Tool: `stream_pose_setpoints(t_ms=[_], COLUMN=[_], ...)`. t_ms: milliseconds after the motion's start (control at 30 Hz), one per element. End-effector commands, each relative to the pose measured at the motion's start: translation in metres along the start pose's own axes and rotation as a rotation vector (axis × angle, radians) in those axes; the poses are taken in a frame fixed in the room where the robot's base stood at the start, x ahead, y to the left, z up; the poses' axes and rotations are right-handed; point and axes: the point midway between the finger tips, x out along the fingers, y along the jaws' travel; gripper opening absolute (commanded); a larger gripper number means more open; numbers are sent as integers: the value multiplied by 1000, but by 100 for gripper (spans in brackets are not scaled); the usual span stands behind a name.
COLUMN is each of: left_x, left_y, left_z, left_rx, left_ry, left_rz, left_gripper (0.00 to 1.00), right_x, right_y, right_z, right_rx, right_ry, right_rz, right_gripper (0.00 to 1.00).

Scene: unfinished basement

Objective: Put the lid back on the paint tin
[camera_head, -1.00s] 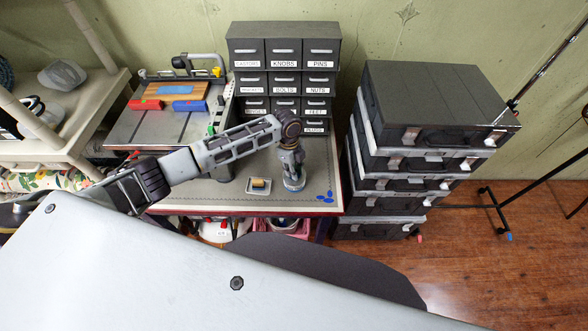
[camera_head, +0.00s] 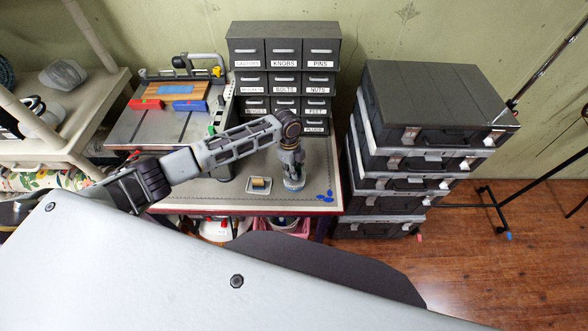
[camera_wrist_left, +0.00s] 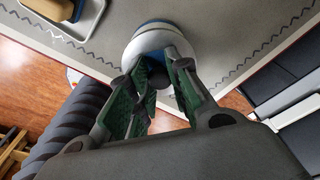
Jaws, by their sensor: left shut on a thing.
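The round white and blue paint tin (camera_head: 293,186) stands near the front right of the workbench. In the left wrist view the pale round shape of the tin and lid (camera_wrist_left: 133,50) shows just beyond my fingertips, with a blue band. My left gripper (camera_head: 292,174) points down right over the tin. In the wrist view its green-padded fingers (camera_wrist_left: 150,82) are shut on a dark part, which I take for the lid's grip. The fingers hide most of the lid, so I cannot tell whether it is seated on the rim. My right gripper is not in view.
A small tray (camera_head: 249,188) with a yellowish block lies left of the tin. A labelled drawer cabinet (camera_head: 284,62) stands behind. Stacked black cases (camera_head: 430,105) stand right of the bench (camera_head: 215,196).

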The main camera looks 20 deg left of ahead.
Motion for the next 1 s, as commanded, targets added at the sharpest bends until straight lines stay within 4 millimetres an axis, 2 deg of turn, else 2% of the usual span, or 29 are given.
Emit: stream_pose_setpoints(t_ms=[833, 867, 1000], left_x=[0, 0, 0], left_y=[0, 0, 0], left_z=[0, 0, 0], left_rx=[0, 0, 0], left_ry=[0, 0, 0], left_rz=[0, 0, 0], left_gripper=[3, 22, 40], right_x=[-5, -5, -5], right_y=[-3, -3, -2], right_z=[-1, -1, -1], right_rx=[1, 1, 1], right_ry=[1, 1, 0], right_rz=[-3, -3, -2], right_gripper=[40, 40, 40])
